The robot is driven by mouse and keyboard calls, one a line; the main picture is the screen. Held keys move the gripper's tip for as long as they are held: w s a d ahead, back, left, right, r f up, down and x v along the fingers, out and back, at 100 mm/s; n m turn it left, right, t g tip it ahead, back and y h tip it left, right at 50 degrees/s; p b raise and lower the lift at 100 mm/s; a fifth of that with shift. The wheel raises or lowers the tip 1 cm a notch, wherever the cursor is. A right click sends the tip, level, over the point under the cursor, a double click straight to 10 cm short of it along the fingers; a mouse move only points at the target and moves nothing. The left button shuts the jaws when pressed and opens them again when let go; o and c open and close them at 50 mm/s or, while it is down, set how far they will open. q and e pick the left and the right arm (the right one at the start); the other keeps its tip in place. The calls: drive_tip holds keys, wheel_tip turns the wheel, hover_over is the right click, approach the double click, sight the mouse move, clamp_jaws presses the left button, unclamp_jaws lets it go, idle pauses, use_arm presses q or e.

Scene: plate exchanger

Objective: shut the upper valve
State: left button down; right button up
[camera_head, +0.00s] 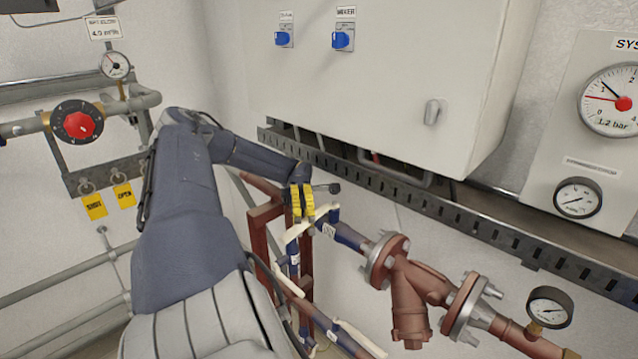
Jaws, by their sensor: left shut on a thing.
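My left gripper (302,205), with yellow fingers, reaches in from the left to the pipework below the grey cabinet. It is shut on a cream lever (321,212), which looks like the handle of the upper valve. A lower cream lever (360,339) shows near the bottom edge. My right gripper is not in view.
A red-brown flanged pipe (410,290) runs down to the right, with a small gauge (549,308). A perforated rail (440,210) passes under the cabinet (380,90). A red knob (78,124) and yellow tags (95,206) are at the left. My left arm hides much of the lower left.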

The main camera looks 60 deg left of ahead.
sight(304, 218)
use_arm(q)
drive_tip(key=shift+s+a+g, duration=0.1)
drive_tip(key=shift+a+g, duration=0.1)
drive_tip(key=shift+g, duration=0.1)
drive_tip(key=c, duration=1.4)
unclamp_jaws()
drive_tip(key=shift+r, duration=0.55)
drive_tip(key=o, duration=0.9)
drive_tip(key=r, duration=0.7)
drive_tip(key=shift+w+a+r, duration=0.25)
drive_tip(key=shift+s+r, duration=0.1)
drive_tip(key=shift+r, duration=0.85)
drive_tip(key=shift+m+y, duration=0.5)
drive_tip(key=shift+y, duration=0.3)
drive_tip(key=f, duration=0.2)
drive_tip(key=s+f, duration=0.1)
drive_tip(key=f, duration=0.2)
drive_tip(key=shift+s, duration=0.1)
